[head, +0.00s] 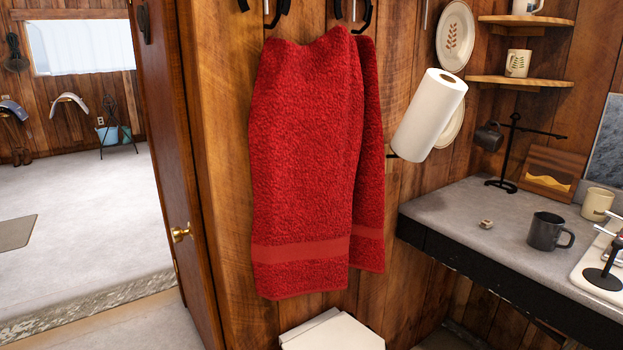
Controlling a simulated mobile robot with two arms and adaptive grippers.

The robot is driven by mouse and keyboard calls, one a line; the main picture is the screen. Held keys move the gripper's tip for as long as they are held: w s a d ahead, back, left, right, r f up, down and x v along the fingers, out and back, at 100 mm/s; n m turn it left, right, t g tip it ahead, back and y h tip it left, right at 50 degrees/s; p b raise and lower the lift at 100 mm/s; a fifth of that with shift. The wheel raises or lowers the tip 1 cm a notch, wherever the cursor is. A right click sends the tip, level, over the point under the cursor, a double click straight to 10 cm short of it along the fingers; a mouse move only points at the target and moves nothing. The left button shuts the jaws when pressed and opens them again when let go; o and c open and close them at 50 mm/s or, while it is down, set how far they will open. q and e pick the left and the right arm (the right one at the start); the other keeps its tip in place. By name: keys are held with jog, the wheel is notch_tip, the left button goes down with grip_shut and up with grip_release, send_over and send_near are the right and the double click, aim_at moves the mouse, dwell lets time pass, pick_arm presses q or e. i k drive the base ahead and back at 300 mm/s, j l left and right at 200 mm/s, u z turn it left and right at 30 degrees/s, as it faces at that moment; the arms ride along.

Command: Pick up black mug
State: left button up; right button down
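A black mug (545,232) stands upright on the grey counter (455,208) at the right, with its handle toward the right. A second dark mug (488,136) hangs on a black mug stand (510,155) farther back on the same counter. Neither of my grippers is in view.
A cream mug (597,204), a small block (486,224) and a white sink edge (590,268) are near the black mug. A paper towel roll (428,115) and red towel (305,165) hang left of the counter. A white bin (333,333) stands below. An open doorway lies left.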

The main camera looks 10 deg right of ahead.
aim_at(546, 230)
jog(key=z, duration=1.75)
